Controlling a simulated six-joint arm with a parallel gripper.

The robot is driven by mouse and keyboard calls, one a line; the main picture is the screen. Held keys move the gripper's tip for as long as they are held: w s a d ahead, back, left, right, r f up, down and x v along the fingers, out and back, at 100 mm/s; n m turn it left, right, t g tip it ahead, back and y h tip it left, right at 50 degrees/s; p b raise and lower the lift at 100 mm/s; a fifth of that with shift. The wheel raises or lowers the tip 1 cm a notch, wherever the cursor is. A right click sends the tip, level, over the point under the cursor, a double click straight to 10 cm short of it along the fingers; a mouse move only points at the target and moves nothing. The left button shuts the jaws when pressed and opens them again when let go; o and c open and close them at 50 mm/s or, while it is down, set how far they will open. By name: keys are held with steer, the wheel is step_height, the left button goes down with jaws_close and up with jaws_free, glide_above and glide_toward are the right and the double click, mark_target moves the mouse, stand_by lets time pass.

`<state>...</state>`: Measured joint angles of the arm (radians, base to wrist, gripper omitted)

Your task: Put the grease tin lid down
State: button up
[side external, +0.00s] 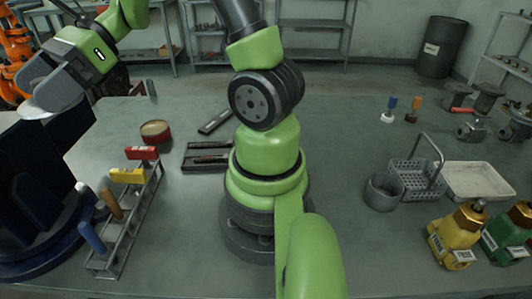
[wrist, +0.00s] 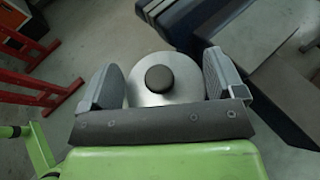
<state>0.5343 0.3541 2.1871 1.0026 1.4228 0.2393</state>
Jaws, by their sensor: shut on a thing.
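The grease tin lid (wrist: 186,80) is a silver disc with a dark round knob, between the fingers of my gripper (wrist: 163,68) in the wrist view. My gripper is shut on it. In the side external view, my gripper (side external: 55,86) is at the upper left, and the pale lid (side external: 48,108) shows under the fingers, held in the air. A red round tin (side external: 156,133) with a tan top stands on the grey bench (side external: 330,130), to the right of and below the lid in the picture.
A dark blue machine (side external: 40,205) stands at the left, below the lid in the picture. A rack (side external: 130,220) with coloured handles stands beside it. A dark tray (side external: 205,157) lies right of the tin. Bare bench surrounds the tin's far side.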

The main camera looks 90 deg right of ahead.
mark_target(40, 79)
step_height(40, 79, up, 4)
steer(key=shift+f, duration=0.1)
steer(key=shift+s, duration=0.3)
steer(key=s+d+f+n+g+y, duration=0.3)
steer(key=s+f+n+g, duration=0.2)
steer(key=s+n+g, duration=0.4)
steer(key=s+d+n+g+h, duration=0.5)
steer(key=s+n+g, duration=0.1)
steer(key=s, duration=0.3)
steer(key=s+d+n+g+h, duration=0.5)
steer(key=s+n+g+h, duration=0.1)
steer(key=s+n, duration=0.2)
steer(key=shift+s+d, duration=0.25)
steer(key=shift+s, duration=0.3)
steer(key=s+d+r+n+h, duration=0.1)
steer(key=d+r+n+h, duration=0.1)
steer(key=s+d+r+n+h, duration=0.2)
steer(key=h, duration=0.1)
steer(key=s+d+r+n+h, duration=0.1)
steer(key=s+d+n+h, duration=0.1)
steer(key=d+h, duration=0.1)
steer(key=shift+r+n+t, duration=0.4)
steer(key=shift+f, duration=15.45)
